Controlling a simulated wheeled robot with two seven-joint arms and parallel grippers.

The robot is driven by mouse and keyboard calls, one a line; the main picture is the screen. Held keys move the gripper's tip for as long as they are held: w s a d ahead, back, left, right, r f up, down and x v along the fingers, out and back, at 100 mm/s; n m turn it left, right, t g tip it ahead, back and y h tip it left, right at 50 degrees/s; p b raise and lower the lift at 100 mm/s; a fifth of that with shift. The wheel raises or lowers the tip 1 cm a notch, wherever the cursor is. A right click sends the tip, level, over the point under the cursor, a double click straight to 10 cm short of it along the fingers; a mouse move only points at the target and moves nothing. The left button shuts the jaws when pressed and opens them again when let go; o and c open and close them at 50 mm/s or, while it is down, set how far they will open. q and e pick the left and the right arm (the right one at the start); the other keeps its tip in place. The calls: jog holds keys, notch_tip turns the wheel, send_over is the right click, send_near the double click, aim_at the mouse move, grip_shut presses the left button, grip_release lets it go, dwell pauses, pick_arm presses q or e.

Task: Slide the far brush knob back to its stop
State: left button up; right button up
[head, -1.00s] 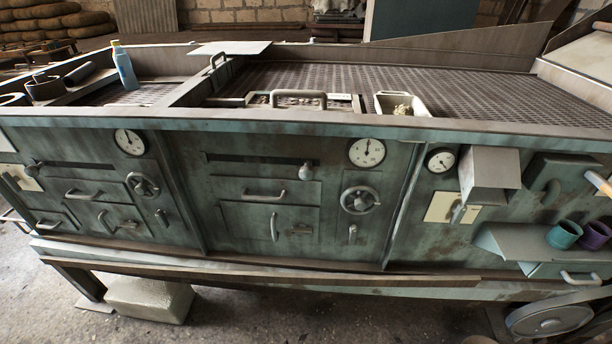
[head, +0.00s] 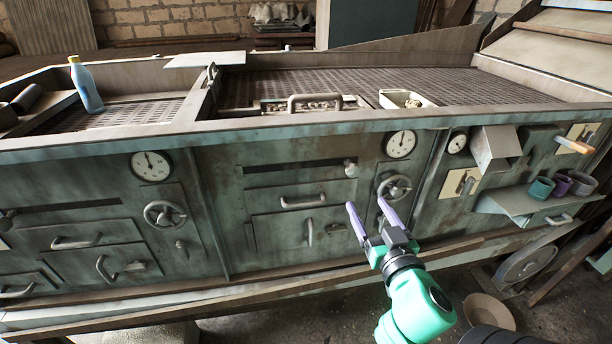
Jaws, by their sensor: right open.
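One knob (head: 351,168) is at the right end of the dark slot (head: 298,167) in the middle panel. The other knob (head: 8,216) is at the left end of the slot (head: 70,204) in the left panel. I cannot tell which is the far brush knob. My right gripper (head: 368,209) is open and empty, its two purple fingers pointing up toward the panel. It appears below the middle knob and overlaps the handwheel's lower edge in the picture. My left gripper is out of view.
A handwheel (head: 394,187) and dial gauge (head: 400,144) are beside the middle knob. Drawer handles (head: 303,201) stick out below its slot. A shelf (head: 520,201) with several cups juts out at right. A blue bottle (head: 86,86) stands on top at left.

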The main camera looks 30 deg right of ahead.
jog(key=p, duration=0.2)
send_near(354, 173)
jog(key=w+d, duration=0.1)
jog(key=x, duration=0.3)
jog(key=p+x, duration=0.1)
jog(key=x, duration=0.5)
jog(key=shift+w+a+p, duration=0.2)
jog(key=shift+w+p, duration=0.05)
jog(key=shift+p, duration=0.05)
jog(key=shift+w+d+f, duration=0.15)
jog(key=shift+w, duration=0.1)
grip_shut()
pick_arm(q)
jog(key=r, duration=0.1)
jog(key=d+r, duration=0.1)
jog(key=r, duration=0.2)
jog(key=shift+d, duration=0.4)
